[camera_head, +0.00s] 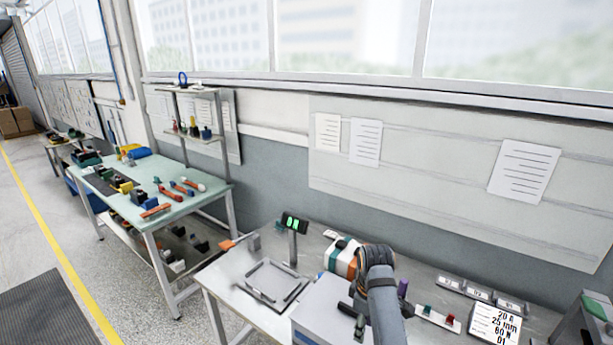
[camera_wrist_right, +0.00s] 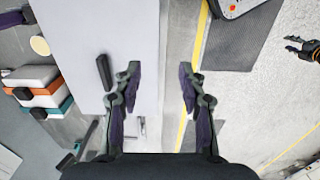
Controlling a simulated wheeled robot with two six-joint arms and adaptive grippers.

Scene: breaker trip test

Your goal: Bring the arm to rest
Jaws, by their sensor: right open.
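My right arm (camera_head: 380,300) rises from the bottom of the head view and bends down at the wrist over a light grey box (camera_head: 318,300) on the near bench. In the right wrist view my right gripper (camera_wrist_right: 160,82) is open and empty, its two fingers well apart. One finger shows over the box top (camera_wrist_right: 75,15), the other over the floor. A black handle-like bar (camera_wrist_right: 104,72) lies on the box, left of the fingers. A dark claw-like part (camera_wrist_right: 303,48), perhaps my left gripper, shows at the right edge; its jaws are too small to judge.
Behind the wrist stands a white, orange and green unit (camera_head: 341,257). A small display with green lights (camera_head: 294,223), a tray frame (camera_head: 274,284) and a label panel (camera_head: 495,325) are on the bench. A green-topped table (camera_head: 150,178) stands left.

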